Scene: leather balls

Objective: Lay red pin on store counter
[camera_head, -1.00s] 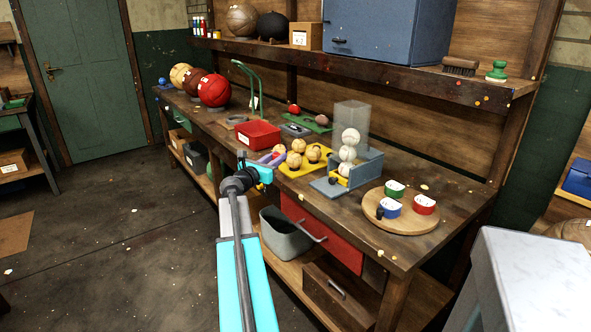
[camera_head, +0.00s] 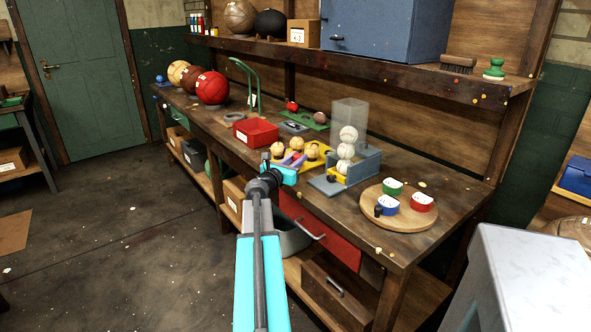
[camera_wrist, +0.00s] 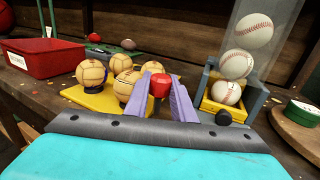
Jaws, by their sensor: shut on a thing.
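My gripper (camera_wrist: 160,92) shows in the wrist view with two purple fingers shut on the red pin (camera_wrist: 159,84), whose rounded red top shows between them. Its lower part is hidden by the fingers and wrist. In the head view my gripper (camera_head: 287,163) is over the front edge of the wooden workbench (camera_head: 345,235), in front of the yellow ball tray. The pin cannot be made out there. A pale, marble-like counter top (camera_head: 525,265) stands at the lower right, well apart from my gripper; whether it is the store counter cannot be told.
A yellow tray (camera_wrist: 82,101) holds several tan balls. Right of it are a dispenser (camera_head: 355,170) with white balls and a round board (camera_head: 398,222) with three small coloured tubs. A red bin (camera_head: 256,130) stands left. Floor (camera_head: 130,250) is clear at left.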

